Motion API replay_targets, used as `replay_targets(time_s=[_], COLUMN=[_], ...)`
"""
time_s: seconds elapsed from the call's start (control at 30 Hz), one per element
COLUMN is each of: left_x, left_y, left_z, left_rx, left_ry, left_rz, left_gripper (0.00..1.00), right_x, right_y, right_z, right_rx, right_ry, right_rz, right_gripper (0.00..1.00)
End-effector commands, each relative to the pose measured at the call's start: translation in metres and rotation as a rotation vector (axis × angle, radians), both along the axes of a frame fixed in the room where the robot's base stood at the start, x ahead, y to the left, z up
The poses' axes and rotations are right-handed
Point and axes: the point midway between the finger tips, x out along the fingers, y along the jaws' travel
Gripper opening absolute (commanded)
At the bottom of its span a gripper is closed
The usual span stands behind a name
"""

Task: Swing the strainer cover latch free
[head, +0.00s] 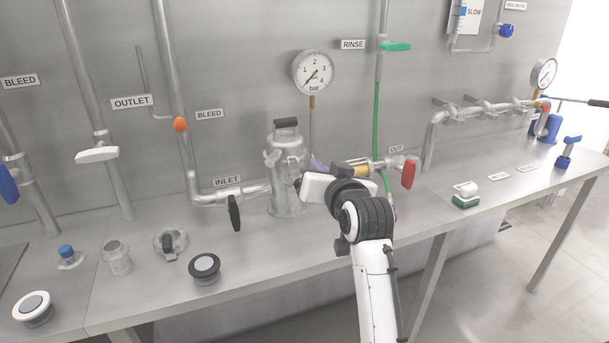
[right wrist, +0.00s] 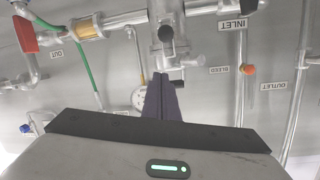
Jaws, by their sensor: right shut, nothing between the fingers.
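The strainer (head: 286,190) is an upright metal vessel on the bench, with a black handle (head: 286,123) on its cover. It also shows upside down in the right wrist view (right wrist: 168,12), with a dark round-ended knob (right wrist: 166,33) on it. I cannot tell whether that knob belongs to the cover latch. My right gripper (head: 311,162) is at the strainer's right side. In the right wrist view its dark fingers (right wrist: 161,78) are together and empty, with tips close to the strainer's fittings. Contact cannot be told. My left gripper is out of view.
The inlet pipe with a black lever (head: 234,212) joins at the strainer's left. A red-handled outlet valve (head: 408,174) and green hose (head: 376,115) are at right. A pressure gauge (head: 314,72) stands behind.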

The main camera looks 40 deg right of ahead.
Motion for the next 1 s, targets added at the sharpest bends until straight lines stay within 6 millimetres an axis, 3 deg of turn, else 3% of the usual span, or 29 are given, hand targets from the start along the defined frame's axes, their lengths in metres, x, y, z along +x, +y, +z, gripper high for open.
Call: replay_targets(time_s=[0.4, 0.6, 1.0], left_x=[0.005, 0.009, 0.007], left_y=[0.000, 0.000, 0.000], left_z=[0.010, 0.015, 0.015], left_rx=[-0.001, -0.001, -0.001], left_ry=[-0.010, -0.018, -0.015], left_rz=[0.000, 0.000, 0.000], left_gripper=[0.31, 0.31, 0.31], right_x=[0.074, 0.059, 0.056], right_y=[-0.027, -0.012, -0.008], right_z=[-0.014, -0.040, -0.047], right_rx=[0.000, 0.001, 0.000], right_ry=[0.001, 0.001, -0.001], right_rz=[0.000, 0.001, 0.001], right_gripper=[0.00, 0.00, 0.00])
